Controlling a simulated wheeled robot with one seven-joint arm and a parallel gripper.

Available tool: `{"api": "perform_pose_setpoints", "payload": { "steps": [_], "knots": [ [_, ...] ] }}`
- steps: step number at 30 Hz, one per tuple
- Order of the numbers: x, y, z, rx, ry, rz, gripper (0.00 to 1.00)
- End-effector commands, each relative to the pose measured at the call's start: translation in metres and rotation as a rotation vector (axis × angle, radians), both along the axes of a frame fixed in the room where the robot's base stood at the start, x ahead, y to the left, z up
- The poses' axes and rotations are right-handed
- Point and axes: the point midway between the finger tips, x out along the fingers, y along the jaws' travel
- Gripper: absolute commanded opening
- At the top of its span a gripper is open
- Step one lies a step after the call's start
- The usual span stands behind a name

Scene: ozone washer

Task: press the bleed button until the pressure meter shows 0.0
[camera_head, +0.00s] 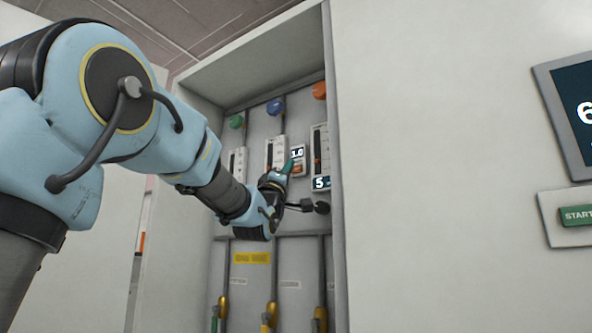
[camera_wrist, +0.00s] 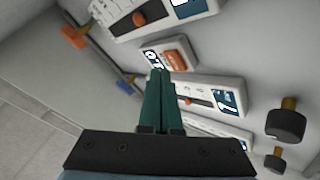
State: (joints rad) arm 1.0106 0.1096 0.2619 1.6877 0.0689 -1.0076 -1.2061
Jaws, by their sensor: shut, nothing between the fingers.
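The pressure meter (camera_head: 297,153) is a small display on the grey panel inside the cabinet. In the head view it ends in ".0"; the first digit looks like 3 or 1, and I cannot tell which. The orange bleed button (camera_head: 297,169) is just below the display and partly hidden by my gripper. In the wrist view the button (camera_wrist: 175,60) shows beside the meter (camera_wrist: 151,58), which is partly covered. My gripper (camera_head: 289,164) has its green fingers shut and empty. Its tips (camera_wrist: 158,73) are close to the meter and button; contact is unclear.
Flow meters with displays flank the meter, one reading 5 (camera_head: 321,183). Green (camera_head: 236,121), blue (camera_head: 274,107) and orange (camera_head: 319,90) knobs are above. Black knobs (camera_wrist: 286,124) protrude nearby. The cabinet's right wall (camera_head: 335,150) is close. A START button (camera_head: 577,215) is outside, right.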

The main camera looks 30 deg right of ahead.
Motion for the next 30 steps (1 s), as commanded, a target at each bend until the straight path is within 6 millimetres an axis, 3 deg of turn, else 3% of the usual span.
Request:
{"api": "perform_pose_setpoints", "payload": {
  "steps": [30],
  "knots": [
    [0.0051,-0.0090,0.0001,0.000,0.000,0.000,0.00]
  ]
}}
